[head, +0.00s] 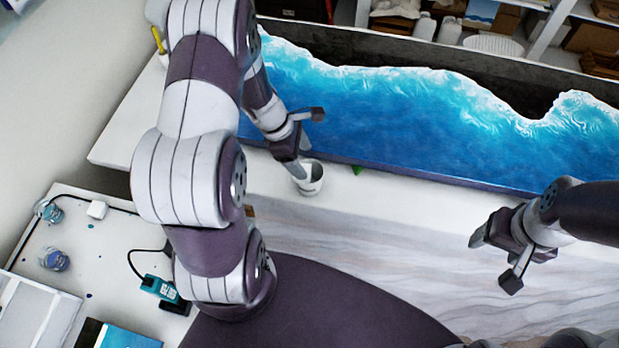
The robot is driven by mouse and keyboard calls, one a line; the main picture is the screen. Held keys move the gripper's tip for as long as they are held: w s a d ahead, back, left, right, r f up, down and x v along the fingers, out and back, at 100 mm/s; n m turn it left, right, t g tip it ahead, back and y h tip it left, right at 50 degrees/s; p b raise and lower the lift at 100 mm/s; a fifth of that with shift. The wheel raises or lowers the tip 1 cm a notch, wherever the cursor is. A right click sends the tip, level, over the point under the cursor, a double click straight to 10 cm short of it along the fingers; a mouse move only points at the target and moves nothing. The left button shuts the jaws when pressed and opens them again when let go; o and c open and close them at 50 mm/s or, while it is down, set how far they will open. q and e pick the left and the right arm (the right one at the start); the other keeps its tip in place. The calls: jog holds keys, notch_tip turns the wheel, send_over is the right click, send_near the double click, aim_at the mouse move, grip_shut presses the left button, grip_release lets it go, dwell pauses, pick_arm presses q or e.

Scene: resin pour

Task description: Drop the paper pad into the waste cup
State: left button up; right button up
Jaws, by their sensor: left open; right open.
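The waste cup (313,184) is a small white cup on the white strip of table in front of the blue resin panel. My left gripper (308,143) is open at the cup, with one finger at the cup's mouth and the other raised to the upper right. I cannot make out the paper pad; the inside of the cup is mostly hidden. My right gripper (494,258) is open and empty at the right, over the pale front of the table.
The blue resin panel (420,120) runs along the back. A small green object (357,170) lies right of the cup. The side table (100,255) at left holds glass jars, a teal device (160,288) and a white tray (35,315).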

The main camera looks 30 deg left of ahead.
pick_arm(q)
jog(key=shift+w+r, duration=0.1)
jog(key=shift+r, duration=0.05)
jog(key=b+v, duration=0.1)
jog(key=v, duration=1.1)
jog(key=shift+r, duration=0.2)
jog(key=shift+s+a, duration=0.1)
jog(key=shift+s, duration=0.15)
